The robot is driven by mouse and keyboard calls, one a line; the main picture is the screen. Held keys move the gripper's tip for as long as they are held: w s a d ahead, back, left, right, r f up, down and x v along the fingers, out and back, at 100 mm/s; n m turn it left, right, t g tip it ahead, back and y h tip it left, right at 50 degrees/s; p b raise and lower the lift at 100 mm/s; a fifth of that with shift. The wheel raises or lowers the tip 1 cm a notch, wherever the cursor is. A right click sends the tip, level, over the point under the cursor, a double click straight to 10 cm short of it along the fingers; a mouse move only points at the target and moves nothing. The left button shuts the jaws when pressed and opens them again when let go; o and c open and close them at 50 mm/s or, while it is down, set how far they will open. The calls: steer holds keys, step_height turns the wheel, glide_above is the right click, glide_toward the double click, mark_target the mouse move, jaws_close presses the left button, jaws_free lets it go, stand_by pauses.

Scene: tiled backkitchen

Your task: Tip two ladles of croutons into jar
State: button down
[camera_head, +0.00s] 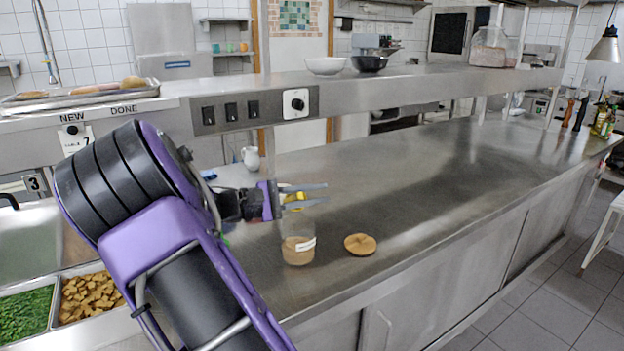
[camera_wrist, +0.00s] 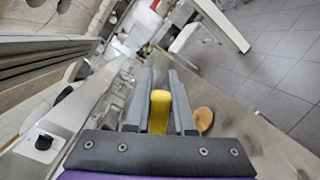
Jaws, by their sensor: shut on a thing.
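A clear glass jar (camera_head: 298,251) with a white label stands on the steel counter, with a brown fill in its lower part. A round tan lid (camera_head: 360,244) lies flat to its right; part of it shows in the wrist view (camera_wrist: 204,119). My gripper (camera_head: 322,193) is above the jar, its fingers pointing right. It is shut on a yellow handle (camera_wrist: 159,110), which also shows in the head view (camera_head: 297,198); I take it for the ladle's. The ladle's bowl cannot be made out. Croutons (camera_head: 88,296) fill a bin at lower left.
A bin of chopped greens (camera_head: 25,315) sits left of the croutons. A raised shelf (camera_head: 420,85) with two bowls runs behind the counter. A white jug (camera_head: 250,158) stands behind my gripper. The counter (camera_head: 450,190) is clear to the right.

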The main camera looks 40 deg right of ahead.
steer(key=shift+s+f+m+b, duration=1.3)
steer(key=shift+f+b, duration=1.3)
steer(key=shift+b, duration=1.45)
steer(key=w+d+r+n+p, duration=0.2)
steer(key=w+r+n+p, duration=0.2)
steer(key=w+r+n, duration=0.3)
steer(key=w+d+r+n+p, duration=0.2)
steer(key=w+r+n+p, duration=0.3)
steer(key=w+r, duration=0.6)
steer(key=shift+d+r+n, duration=0.15)
steer(key=shift+d+n, duration=0.15)
steer(key=shift+n, duration=0.8)
steer(key=shift+s, duration=0.15)
